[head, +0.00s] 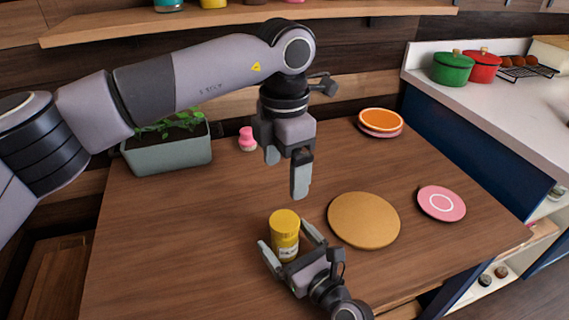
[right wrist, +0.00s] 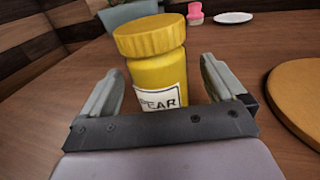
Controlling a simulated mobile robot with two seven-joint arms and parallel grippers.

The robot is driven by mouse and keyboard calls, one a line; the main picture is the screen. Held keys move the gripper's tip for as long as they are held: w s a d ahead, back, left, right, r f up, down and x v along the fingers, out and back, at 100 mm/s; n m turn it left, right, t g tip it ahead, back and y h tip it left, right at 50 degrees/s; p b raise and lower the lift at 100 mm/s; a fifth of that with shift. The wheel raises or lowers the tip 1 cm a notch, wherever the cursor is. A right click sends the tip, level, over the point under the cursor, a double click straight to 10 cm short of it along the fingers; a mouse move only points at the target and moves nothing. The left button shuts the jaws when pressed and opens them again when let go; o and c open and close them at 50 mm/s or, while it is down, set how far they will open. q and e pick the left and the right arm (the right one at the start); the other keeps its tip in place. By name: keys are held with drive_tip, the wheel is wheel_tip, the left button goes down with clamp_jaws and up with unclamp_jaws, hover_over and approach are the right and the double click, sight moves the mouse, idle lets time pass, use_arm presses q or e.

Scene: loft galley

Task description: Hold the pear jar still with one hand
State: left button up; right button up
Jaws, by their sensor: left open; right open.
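The pear jar (head: 285,236) is yellow with a yellow lid and stands upright on the wooden table. In the right wrist view the jar (right wrist: 155,70) shows a white label with the letters "EAR" readable. My right gripper (head: 289,240) is open, with its fingers on either side of the jar. In the right wrist view a gap shows between the jar and each finger. My left gripper (head: 286,174) is open and empty, pointing down above the table, behind and higher than the jar.
A round wooden board (head: 363,220) lies right of the jar, with a pink plate (head: 441,203) beyond it. An orange plate (head: 381,122) lies at the back. A grey planter (head: 168,153) and a pink bottle (head: 247,139) stand at the back left. The table left of the jar is clear.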

sight(293, 247)
drive_tip(key=shift+v, duration=1.85)
